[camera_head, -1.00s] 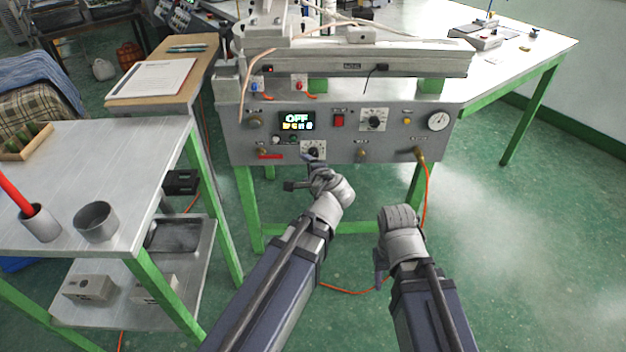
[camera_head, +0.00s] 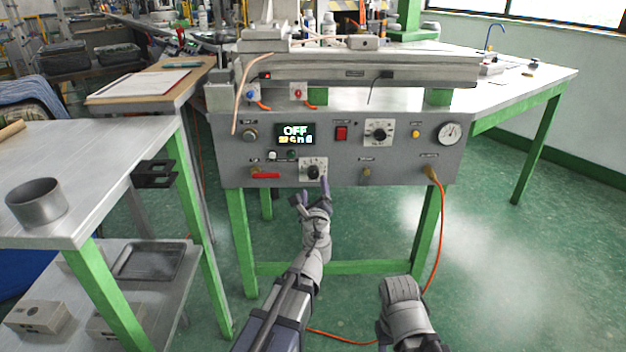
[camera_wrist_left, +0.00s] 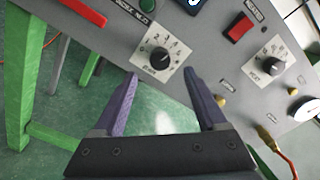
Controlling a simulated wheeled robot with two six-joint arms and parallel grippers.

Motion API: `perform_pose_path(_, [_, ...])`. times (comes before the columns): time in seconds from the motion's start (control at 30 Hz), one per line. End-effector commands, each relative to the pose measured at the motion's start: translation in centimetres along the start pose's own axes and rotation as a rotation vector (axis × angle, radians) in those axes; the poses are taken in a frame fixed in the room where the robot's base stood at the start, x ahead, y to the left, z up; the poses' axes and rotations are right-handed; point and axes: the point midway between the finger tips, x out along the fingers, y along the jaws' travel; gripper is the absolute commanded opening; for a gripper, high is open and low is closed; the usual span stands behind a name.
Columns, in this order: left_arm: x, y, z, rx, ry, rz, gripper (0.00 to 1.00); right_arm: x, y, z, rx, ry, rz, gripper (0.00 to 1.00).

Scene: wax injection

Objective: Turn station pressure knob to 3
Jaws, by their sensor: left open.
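The grey station panel (camera_head: 230,150) has a black knob (camera_head: 313,171) on a white numbered dial plate at its lower middle. This knob also shows in the left wrist view (camera_wrist_left: 159,58), just beyond my fingertips. Its exact pointer setting is too small to read surely. A second black knob (camera_head: 378,131) on a white plate sits higher and to the right. My left gripper (camera_head: 315,193) is open and empty, its purple fingers spread below and in front of the lower knob. In the wrist view the fingers (camera_wrist_left: 160,75) straddle the space before it. My right arm (camera_head: 404,308) is low; its fingers cannot be made out.
A display reading OFF (camera_head: 295,133), a red switch (camera_head: 341,133), a red lever (camera_head: 265,176) and a gauge (camera_head: 450,132) are on the panel. An orange hose (camera_head: 441,220) hangs at the right. A table with a metal cup (camera_head: 37,203) stands left.

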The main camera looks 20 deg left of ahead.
Motion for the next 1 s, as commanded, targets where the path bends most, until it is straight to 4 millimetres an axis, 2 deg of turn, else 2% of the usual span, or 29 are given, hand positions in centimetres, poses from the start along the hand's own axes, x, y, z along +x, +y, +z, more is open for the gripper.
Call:
perform_pose_path(0.17, [1.6,0.0,0.0,-0.002,-0.001,0.002,0.74,0.0,0.0,0.0,0.000,0.000,0.000,0.50])
perform_pose_path(0.53, [7.0,0.0,-0.1,-0.003,-0.001,0.002,0.74,0.0,0.0,0.0,0.000,0.000,0.000,0.50])
perform_pose_path(0.67, [7.7,0.0,0.0,-0.004,0.000,0.001,0.74,0.0,0.0,0.0,0.000,0.000,0.000,0.50])
perform_pose_path(0.87, [7.6,0.0,0.0,-0.004,0.000,0.001,0.74,0.0,0.0,0.0,0.000,0.000,0.000,0.50])
perform_pose_path(1.0, [7.6,0.0,0.0,-0.004,0.000,0.001,0.61,0.0,0.0,0.0,0.000,0.000,0.000,0.50])
